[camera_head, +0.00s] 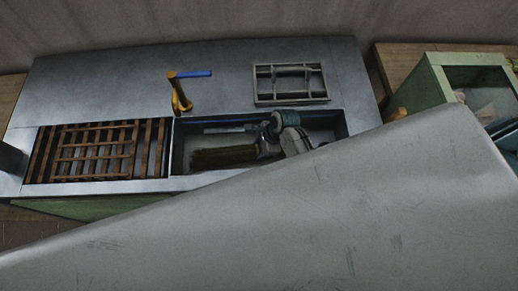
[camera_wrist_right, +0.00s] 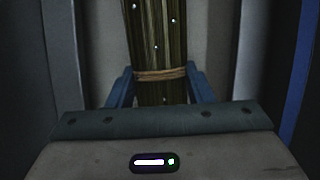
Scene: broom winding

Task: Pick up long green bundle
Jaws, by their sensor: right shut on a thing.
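The long green bundle (camera_head: 222,157) lies lengthwise in the sunken trough (camera_head: 180,150) of the metal bench, dark olive in the head view. In the right wrist view the bundle (camera_wrist_right: 150,35) is a sheaf of green-brown stalks with a tan band around it and small white specks. My right gripper (camera_head: 262,150) is down in the trough at the bundle's right end. Its blue fingers (camera_wrist_right: 158,90) are shut on the bundle near the band. I cannot tell whether the bundle is clear of the trough floor. My left gripper is not in view.
A wooden slatted rack (camera_head: 95,150) fills the bench opening on the left. A yellow clamp with a blue handle (camera_head: 180,90) and a grey divided frame (camera_head: 290,84) are behind the trough. A green crate (camera_head: 432,85) stands right. A large grey surface (camera_head: 330,220) hides the foreground.

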